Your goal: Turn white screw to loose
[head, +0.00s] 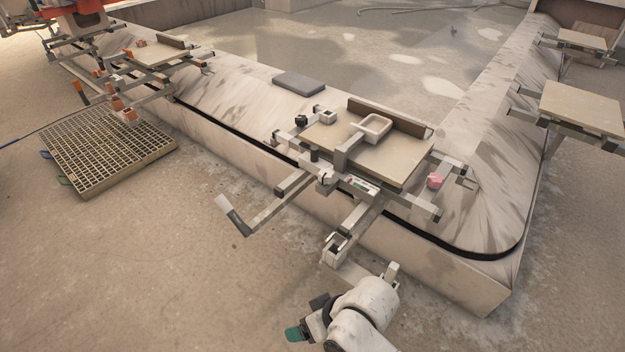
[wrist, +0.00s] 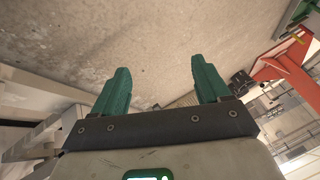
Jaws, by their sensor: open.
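A small white knob-like part (head: 325,175), which looks like the white screw, sits on the near side of the metal carrier frame (head: 265,215). It is too small to tell how far it is turned. My gripper (head: 295,334) is low in the head view, in front of the carrier and well apart from it. In the wrist view my gripper (wrist: 160,80) shows two green fingers spread apart with nothing between them. The white screw is not seen in the wrist view.
The carrier holds a beige board (head: 400,165) with a tray-like block (head: 370,128). A pink piece (head: 435,181) sits at its right. A metal grating (head: 105,145) lies on the floor at left. A grey slab (head: 299,82) lies on the carousel housing. The near floor is open.

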